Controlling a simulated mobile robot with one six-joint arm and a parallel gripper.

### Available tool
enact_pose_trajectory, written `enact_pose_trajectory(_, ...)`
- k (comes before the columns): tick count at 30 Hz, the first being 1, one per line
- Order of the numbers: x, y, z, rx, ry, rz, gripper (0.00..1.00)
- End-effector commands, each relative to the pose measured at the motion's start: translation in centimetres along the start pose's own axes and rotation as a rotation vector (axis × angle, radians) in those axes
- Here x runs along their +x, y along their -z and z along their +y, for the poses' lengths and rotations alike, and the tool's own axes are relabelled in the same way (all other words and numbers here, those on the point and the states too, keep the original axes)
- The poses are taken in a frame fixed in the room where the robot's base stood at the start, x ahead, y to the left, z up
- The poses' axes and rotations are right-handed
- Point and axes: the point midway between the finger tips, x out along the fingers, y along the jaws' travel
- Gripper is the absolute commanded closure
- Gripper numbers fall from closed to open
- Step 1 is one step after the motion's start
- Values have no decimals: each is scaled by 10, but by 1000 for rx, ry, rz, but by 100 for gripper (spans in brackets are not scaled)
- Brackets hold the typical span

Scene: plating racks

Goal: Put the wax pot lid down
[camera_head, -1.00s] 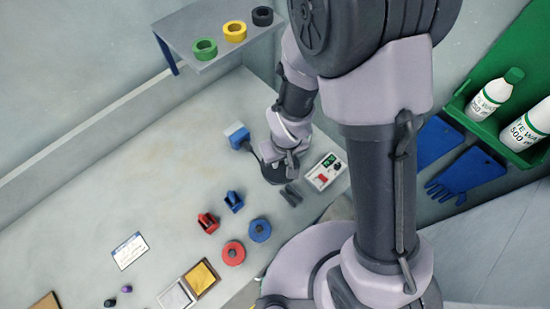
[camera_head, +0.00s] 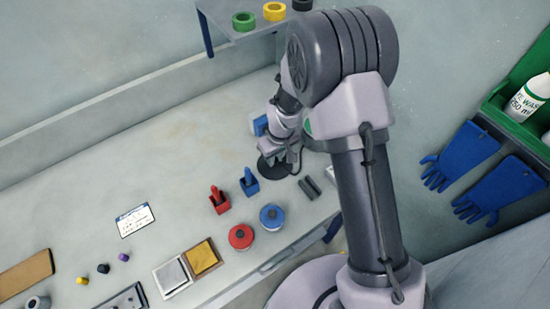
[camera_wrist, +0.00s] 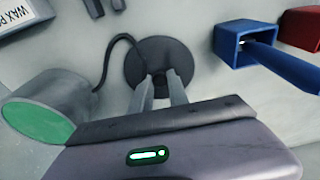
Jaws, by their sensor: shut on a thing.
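The wax pot lid (camera_head: 272,168) is a flat dark disc with a small knob. My gripper (camera_head: 280,147) is above it. In the wrist view the two fingertips (camera_wrist: 160,92) are shut on the knob of the lid (camera_wrist: 150,55). The lid is level, at or just above the pale bench; I cannot tell whether it touches. A grey pot with a green top (camera_wrist: 40,115), apparently the wax pot, stands to the left of the lid with a dark cord; in the head view its green part (camera_head: 308,127) is mostly hidden by my arm.
A blue holder (camera_head: 250,182), a red holder (camera_head: 220,205) and two dark bars (camera_head: 309,187) are close to the lid. Red (camera_head: 241,237) and blue (camera_head: 272,217) round pots stand nearer the bench edge. Clear bench (camera_head: 150,150) lies to the left.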

Motion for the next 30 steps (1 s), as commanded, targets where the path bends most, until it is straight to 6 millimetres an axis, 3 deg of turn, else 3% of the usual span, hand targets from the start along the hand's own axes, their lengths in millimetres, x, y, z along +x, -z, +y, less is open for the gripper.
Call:
enact_pose_trajectory(5, 5, -1, 0, 0, 0, 0, 100)
enact_pose_trajectory(6, 3, -1, 0, 0, 0, -1, 72)
enact_pose_trajectory(9, 3, -1, 0, 0, 0, -1, 58)
enact_pose_trajectory(17, 2, -1, 0, 0, 0, -1, 58)
enact_pose_trajectory(20, -9, 1, 0, 1, 0, 1, 58)
enact_pose_trajectory(30, -100, 1, 0, 1, 0, 2, 58)
